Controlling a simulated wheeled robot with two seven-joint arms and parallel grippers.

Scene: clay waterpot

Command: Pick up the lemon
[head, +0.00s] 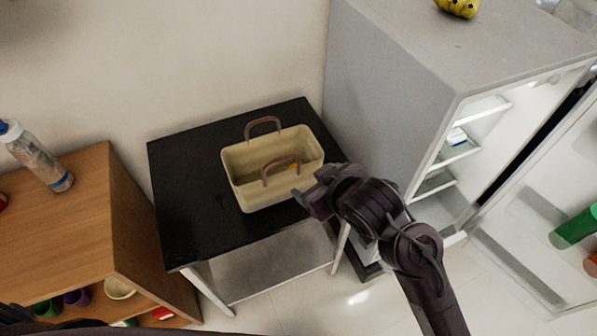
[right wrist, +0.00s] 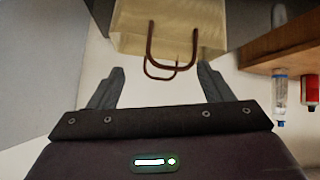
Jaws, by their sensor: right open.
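A beige basket (head: 250,191) with two brown handles stands on a black-topped table (head: 180,215). A small yellow-orange patch (head: 293,167) shows inside it near the front handle. It may be the lemon, but most of it is hidden. My right gripper (head: 311,186) is at the basket's right side, over the table's right edge. In the right wrist view, my right gripper (right wrist: 160,70) is open with nothing between its fingers, and the basket (right wrist: 205,25) with its handles is ahead of it. My left gripper is not in view.
A grey fridge (head: 385,110) with its door open stands right of the table. A yellow spotted thing (head: 458,7) sits on top. A wooden cabinet (head: 75,215) with a bottle (head: 38,158) is at the left. The table's left part is clear.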

